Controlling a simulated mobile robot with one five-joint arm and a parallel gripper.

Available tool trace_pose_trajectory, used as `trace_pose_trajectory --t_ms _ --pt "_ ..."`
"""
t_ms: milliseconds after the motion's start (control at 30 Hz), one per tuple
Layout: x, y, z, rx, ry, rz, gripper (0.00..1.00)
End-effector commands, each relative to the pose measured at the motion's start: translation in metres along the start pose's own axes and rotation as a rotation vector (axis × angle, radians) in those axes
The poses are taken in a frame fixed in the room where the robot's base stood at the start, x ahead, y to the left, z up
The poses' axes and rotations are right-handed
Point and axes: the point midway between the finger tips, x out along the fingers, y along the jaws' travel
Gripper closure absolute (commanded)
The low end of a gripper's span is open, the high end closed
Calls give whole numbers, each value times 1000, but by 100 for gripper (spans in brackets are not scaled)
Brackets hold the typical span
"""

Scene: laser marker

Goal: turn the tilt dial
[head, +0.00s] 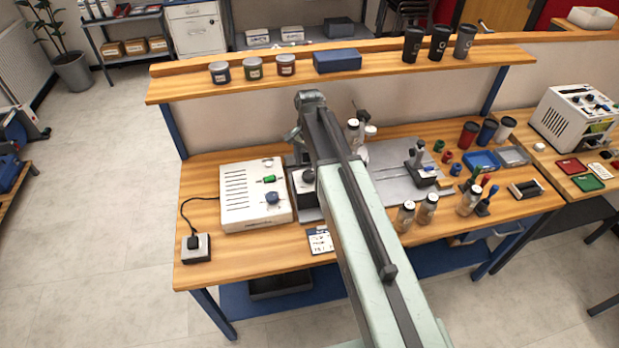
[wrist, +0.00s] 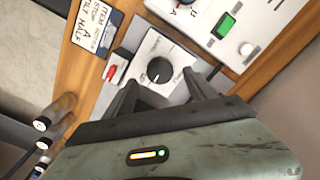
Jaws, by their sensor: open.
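The dial (wrist: 159,70) is a round black knob on a pale square face with scale marks, in the upper middle of the wrist view. I take it to be the tilt dial; its label is too small to read. My gripper (wrist: 161,82) is open, with one dark finger on each side of the dial's lower part. Nothing is held. I cannot tell whether the fingers touch the knob. In the head view my arm hides most of the area around the dial.
A red switch (wrist: 115,73) sits beside the dial face, near a printed card (wrist: 96,27). Several jars (head: 406,216) stand right of my arm. A shelf (head: 390,63) runs behind.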

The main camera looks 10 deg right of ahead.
Motion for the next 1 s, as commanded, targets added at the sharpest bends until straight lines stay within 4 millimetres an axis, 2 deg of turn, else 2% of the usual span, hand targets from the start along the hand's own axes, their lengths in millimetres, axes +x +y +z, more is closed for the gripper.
trace_pose_trajectory --t_ms 33,200,500,567,733,1000 --pt "20 0 0 0 0 0 35" --pt "42 0 0 0 0 0 35" --pt "41 0 0 0 0 0 35" --pt "41 0 0 0 0 0 49" --pt "41 0 0 0 0 0 96" --pt "41 0 0 -25 0 0 98"
